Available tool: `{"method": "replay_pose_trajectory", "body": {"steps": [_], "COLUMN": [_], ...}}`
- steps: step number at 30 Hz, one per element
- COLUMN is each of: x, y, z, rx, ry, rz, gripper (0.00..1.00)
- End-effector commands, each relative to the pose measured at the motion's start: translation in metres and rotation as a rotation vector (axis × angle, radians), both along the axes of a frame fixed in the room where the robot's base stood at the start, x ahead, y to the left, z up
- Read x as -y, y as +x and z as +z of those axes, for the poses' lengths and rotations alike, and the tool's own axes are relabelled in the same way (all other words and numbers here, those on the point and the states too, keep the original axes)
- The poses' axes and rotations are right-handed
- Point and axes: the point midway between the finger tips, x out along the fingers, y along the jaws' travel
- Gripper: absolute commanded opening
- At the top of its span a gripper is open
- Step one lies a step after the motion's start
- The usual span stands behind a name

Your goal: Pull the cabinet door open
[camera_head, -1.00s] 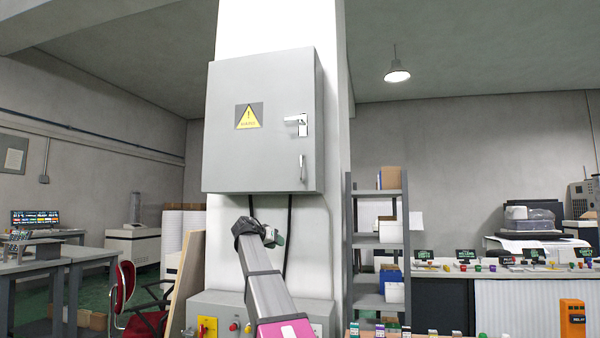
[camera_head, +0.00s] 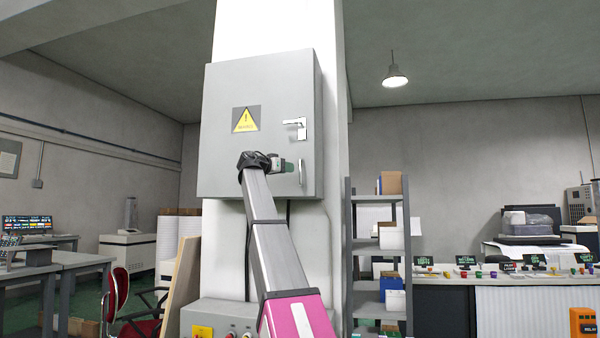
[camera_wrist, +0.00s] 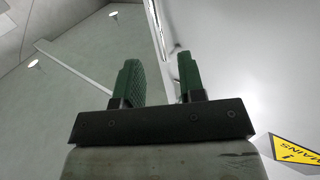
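The grey wall cabinet door (camera_head: 225,150) is shut, with a yellow warning sign (camera_head: 245,120); the sign also shows in the wrist view (camera_wrist: 297,154). A silver latch (camera_head: 297,124) is at the door's upper right, and a slim vertical handle (camera_head: 300,172) is below it. My gripper (camera_head: 288,165) is in front of the door, just left of the slim handle. In the wrist view the green fingers of my gripper (camera_wrist: 160,75) are apart, with the pale door surface to the right. I cannot tell whether a finger touches the handle.
The cabinet hangs on a white pillar (camera_head: 335,150). A grey control box (camera_head: 235,315) stands below it. A metal shelf (camera_head: 352,240) with boxes is to the right, and a red chair (camera_head: 118,290) is at lower left.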

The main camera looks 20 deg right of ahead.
Motion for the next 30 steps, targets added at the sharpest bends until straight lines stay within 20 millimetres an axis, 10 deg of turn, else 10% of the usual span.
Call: {"method": "replay_pose_trajectory", "body": {"steps": [12,26,30], "x": [0.062,0.074,0.074], "y": [0.026,0.030,0.030], "z": [0.001,0.000,0.000], "rx": [-0.001,-0.001,-0.001], "ry": [0.000,0.000,0.000], "rz": [-0.001,0.001,0.001], "gripper": [0.37,0.37,0.00]}}
